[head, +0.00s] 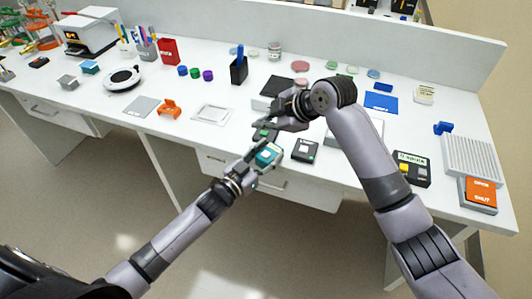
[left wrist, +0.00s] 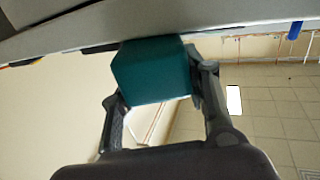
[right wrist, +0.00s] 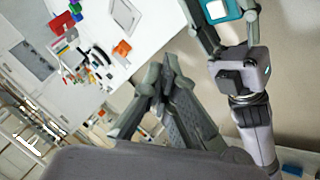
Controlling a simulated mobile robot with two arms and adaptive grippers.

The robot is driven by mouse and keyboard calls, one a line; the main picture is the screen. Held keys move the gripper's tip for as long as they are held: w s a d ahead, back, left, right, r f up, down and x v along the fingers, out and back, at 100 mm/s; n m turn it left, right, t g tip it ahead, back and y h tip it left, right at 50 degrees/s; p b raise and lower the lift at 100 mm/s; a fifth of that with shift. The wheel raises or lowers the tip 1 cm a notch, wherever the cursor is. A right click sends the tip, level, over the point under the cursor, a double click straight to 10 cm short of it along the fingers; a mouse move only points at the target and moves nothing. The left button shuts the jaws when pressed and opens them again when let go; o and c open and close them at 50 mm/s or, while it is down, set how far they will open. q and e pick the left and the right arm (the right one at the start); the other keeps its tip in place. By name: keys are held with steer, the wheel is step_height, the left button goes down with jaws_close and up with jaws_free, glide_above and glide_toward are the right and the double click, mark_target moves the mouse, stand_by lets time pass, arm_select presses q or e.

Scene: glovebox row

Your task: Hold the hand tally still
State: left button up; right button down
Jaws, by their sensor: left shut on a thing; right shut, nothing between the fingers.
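The hand tally (head: 267,155) is a small teal box with a pale face on top. My left gripper (head: 262,158) is shut on it and holds it at the front edge of the bench. In the left wrist view the teal body (left wrist: 152,72) sits between the two fingers, below the pale bench. The right wrist view shows the tally (right wrist: 222,10) at the top, partly cut off, with its pale face visible. My right gripper (head: 264,132) is shut and empty, just above and beside the tally, apart from it in the right wrist view (right wrist: 160,80).
A dark box with a pale label (head: 305,150) lies on the bench right of the tally. A white tray (head: 211,114) and an orange holder (head: 170,109) lie to the left. A black cup (head: 238,72) stands behind. Open floor lies in front of the bench.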

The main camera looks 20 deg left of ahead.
mark_target(265, 156)
steer(key=shift+f, duration=4)
steer(key=shift+f, duration=0.4)
steer(key=shift+f, duration=0.4)
steer(key=shift+r, duration=0.85)
steer(key=shift+r, duration=2.5)
steer(key=shift+r, duration=0.1)
